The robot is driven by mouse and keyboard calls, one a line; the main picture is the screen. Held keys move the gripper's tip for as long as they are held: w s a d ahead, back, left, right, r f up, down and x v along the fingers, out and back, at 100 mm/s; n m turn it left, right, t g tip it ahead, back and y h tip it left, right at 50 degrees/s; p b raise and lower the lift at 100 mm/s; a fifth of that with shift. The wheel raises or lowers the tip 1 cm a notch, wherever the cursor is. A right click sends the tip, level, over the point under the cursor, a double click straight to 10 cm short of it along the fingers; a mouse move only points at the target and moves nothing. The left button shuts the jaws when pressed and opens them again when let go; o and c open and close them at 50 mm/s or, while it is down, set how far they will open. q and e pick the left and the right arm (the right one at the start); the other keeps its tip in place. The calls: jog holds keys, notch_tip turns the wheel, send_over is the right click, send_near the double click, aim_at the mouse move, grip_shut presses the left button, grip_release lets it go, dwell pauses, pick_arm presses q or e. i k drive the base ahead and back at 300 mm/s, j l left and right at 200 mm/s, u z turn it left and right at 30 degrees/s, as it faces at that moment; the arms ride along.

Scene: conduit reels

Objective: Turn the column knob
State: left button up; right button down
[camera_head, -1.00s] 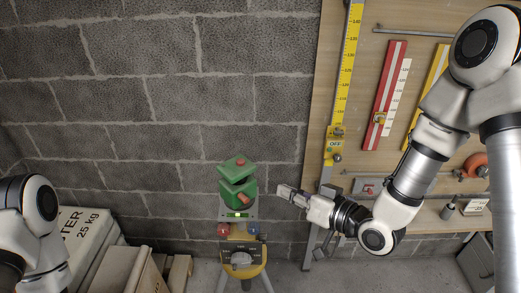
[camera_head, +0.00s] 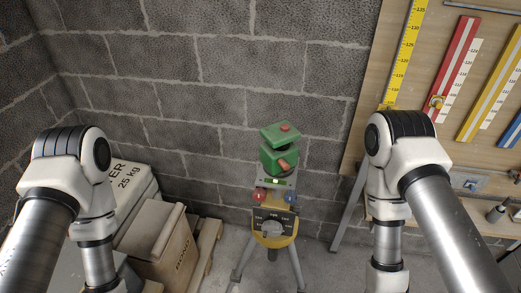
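A tripod column (camera_head: 274,228) stands in the middle against the block wall. Its yellow lower part carries a dark dial plate with white markings and a grey round knob (camera_head: 272,228). A red ball (camera_head: 258,196) and a blue ball (camera_head: 290,197) sit at the sides above the dial. A green two-part head (camera_head: 280,150) with reddish-orange knobs is on top. My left arm is at the left and my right arm at the right, both apart from the column. Neither gripper shows; both arms run down out of the frame.
A wooden board with a yellow scale (camera_head: 404,62) and a red-white strip (camera_head: 452,65) is at the right. The floor around the tripod legs looks clear.

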aim_at(296, 208)
jog(key=l, duration=0.8)
jog(key=i+l+z, duration=0.1)
jog(key=l, duration=0.3)
jog(key=i+l+z, duration=0.15)
jog(key=l, duration=0.25)
jog(key=i+l, duration=0.15)
jog(key=l, duration=0.15)
jog(key=i+l+z, duration=0.15)
jog(key=i, duration=0.15)
jog(key=j, duration=0.05)
